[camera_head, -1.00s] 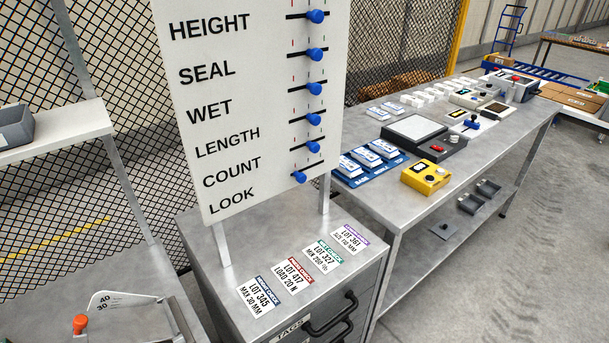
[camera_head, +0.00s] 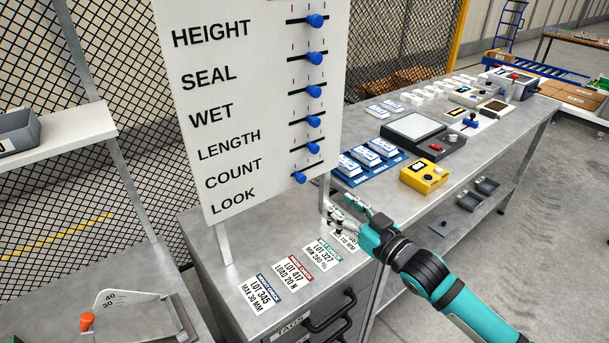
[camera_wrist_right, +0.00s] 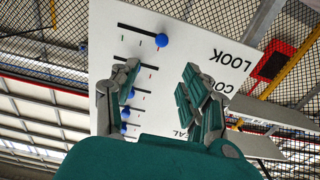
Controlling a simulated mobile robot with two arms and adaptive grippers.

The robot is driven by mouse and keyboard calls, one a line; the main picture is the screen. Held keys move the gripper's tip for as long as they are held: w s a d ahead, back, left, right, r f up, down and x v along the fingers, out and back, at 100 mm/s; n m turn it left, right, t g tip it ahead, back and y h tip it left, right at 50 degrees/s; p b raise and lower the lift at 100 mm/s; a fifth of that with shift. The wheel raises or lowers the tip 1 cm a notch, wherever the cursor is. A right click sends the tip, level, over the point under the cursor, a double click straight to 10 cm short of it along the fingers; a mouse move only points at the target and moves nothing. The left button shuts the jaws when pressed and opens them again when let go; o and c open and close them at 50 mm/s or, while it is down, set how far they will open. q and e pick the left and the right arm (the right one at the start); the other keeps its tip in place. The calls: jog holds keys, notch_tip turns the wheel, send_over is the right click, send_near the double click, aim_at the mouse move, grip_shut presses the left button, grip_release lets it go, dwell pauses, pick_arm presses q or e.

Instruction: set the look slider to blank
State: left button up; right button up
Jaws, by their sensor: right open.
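The white board (camera_head: 255,110) stands on the grey cabinet and carries a column of blue slider knobs. The LOOK row is the lowest. Its blue knob (camera_head: 299,178) sits near the label-side end of its short dark slot. In the right wrist view the LOOK knob (camera_wrist_right: 162,40) shows upside down, beyond the fingers. My right gripper (camera_head: 340,208) is open and empty, to the right of and a little below the LOOK knob, apart from it. Its spread fingers also show in the right wrist view (camera_wrist_right: 160,78). I cannot read any slider position wording. My left gripper is not in view.
Lot tag cards (camera_head: 293,269) lie on the cabinet top; my right gripper partly covers the rightmost one. A metal bench (camera_head: 400,205) with a yellow box (camera_head: 424,175) and other devices stands at right. A board post rises near my gripper.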

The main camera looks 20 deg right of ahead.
aim_at(303, 177)
jog(key=p+x, duration=0.2)
jog(key=x, duration=1.1)
jog(key=shift+w+a+f+p, duration=0.1)
jog(key=shift+w+a+p, duration=0.05)
jog(key=shift+w+p, duration=0.2)
grip_shut()
